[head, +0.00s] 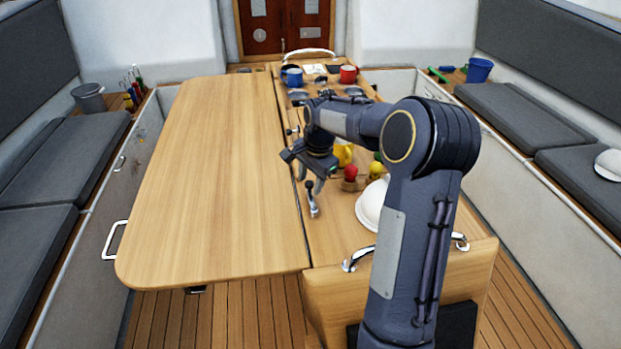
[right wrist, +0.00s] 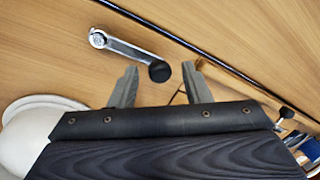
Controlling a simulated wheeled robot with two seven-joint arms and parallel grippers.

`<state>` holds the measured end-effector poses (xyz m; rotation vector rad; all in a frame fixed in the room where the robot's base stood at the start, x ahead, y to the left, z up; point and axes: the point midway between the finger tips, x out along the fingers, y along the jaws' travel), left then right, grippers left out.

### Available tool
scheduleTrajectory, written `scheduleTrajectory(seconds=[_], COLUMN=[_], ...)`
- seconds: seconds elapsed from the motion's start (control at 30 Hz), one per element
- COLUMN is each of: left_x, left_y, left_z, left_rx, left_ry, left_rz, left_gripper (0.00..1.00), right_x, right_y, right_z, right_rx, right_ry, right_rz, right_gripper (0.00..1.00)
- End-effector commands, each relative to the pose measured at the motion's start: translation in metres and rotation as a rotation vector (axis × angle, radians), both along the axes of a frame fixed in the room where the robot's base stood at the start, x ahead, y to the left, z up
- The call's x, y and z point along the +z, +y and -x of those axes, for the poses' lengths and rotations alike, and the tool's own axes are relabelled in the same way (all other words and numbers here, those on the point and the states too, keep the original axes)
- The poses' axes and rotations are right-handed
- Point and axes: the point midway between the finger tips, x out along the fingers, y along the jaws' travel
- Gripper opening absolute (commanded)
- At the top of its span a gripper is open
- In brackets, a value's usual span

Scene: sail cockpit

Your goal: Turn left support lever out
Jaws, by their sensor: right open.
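A silver lever with a black knob (head: 312,203) lies on the fixed middle part of the table, beside the seam to the left leaf (head: 215,180). It runs roughly along the seam. In the right wrist view the lever (right wrist: 128,50) has its round pivot at upper left and its black knob between the fingertips in the picture. My right gripper (head: 312,176) is open and empty above the knob end; the wrist view shows both fingers of the gripper (right wrist: 160,66). Whether they touch the knob I cannot tell. My left gripper is not in view.
A white bowl-like object (head: 370,205), red and yellow knobbed items (head: 350,172) and a yellow mug (head: 343,153) stand right of the lever. Blue (head: 292,77) and red (head: 348,74) mugs stand farther back. The left leaf lies level and bare.

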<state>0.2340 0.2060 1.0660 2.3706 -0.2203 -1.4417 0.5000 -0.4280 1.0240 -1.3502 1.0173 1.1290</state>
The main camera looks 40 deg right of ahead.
Motion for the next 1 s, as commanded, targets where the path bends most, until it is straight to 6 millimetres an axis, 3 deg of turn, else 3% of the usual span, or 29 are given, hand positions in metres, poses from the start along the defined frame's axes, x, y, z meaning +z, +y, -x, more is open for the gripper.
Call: scheduleTrajectory(seconds=[0.13, 0.47, 1.0], left_x=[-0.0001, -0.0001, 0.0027], left_y=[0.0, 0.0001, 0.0], left_z=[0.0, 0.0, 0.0], left_rx=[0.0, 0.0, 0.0], left_ry=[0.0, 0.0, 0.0], left_rz=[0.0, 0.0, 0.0], left_gripper=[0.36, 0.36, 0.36], right_x=[0.0, 0.0002, 0.0008], right_y=[0.0, 0.0, 0.0046], right_z=[0.0001, 0.0002, -0.0026], right_rx=[0.0, 0.0, 0.084], right_ry=[0.0, 0.001, 0.002], right_rz=[0.0, 0.0, 0.0], right_gripper=[0.42, 0.0, 0.0])
